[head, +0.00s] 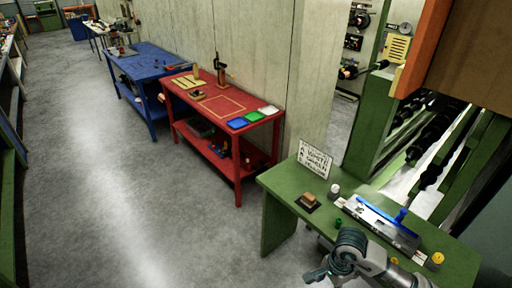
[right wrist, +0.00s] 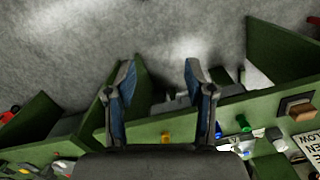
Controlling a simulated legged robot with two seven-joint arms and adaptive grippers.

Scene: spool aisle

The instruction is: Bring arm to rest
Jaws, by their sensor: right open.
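My right arm (head: 372,264) comes in at the bottom right of the head view, in front of and partly over the near edge of the green table (head: 283,186). In the right wrist view my right gripper (right wrist: 160,78) is open. Its two blue-padded fingers stand well apart with nothing held between them. Grey floor and green panel edges show behind the fingers. My left arm and gripper are not in view.
The green table holds a lettered sign (head: 315,159), a wooden block on a dark base (head: 309,200), a white-capped bottle (head: 334,191) and a long grey tool with a blue strip (head: 382,222). A red bench (head: 237,160) and blue bench (head: 142,78) line the wall. Grey floor is clear at left.

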